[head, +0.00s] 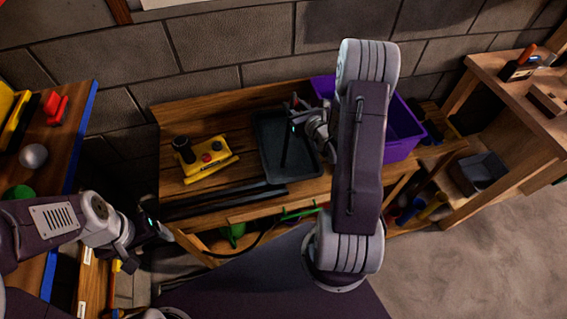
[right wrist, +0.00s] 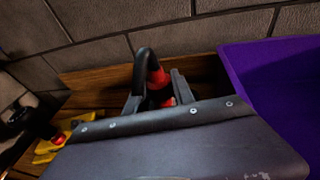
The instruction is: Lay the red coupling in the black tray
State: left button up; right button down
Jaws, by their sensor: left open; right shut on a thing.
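The black tray (head: 266,130) lies on the wooden workbench, between the yellow control box and the purple crate. My right gripper (head: 298,108) is over the tray's far right part. It is shut on the red coupling (right wrist: 157,78), which shows between the fingers (right wrist: 156,97) in the right wrist view, with a curved black hose-like piece (right wrist: 146,58) at its top. In the head view the coupling is mostly hidden by the gripper. I cannot tell whether it touches the tray. A thin dark strip crosses the tray floor. My left gripper (head: 152,232) is open and empty at the bench's near left corner.
The yellow control box (head: 212,170) stands left of the tray. The purple crate (head: 402,132) stands close on the right. Long black bars (head: 225,202) lie along the bench's front. A side bench (head: 62,150) at left holds a red piece and a grey ball.

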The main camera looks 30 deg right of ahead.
jog(key=shift+w+a+f+y, duration=0.2)
jog(key=shift+w+f+y, duration=0.1)
send_over(290, 139)
notch_tip(290, 139, down, 5)
notch_tip(290, 139, down, 4)
jog(key=shift+f+b, duration=0.1)
jog(key=shift+b, duration=0.45)
jog(key=shift+d+f, duration=0.1)
jog(key=shift+f, duration=0.25)
jog(key=c, duration=1.5)
grip_release()
jog(key=shift+f, duration=0.1)
jog(key=o, duration=0.4)
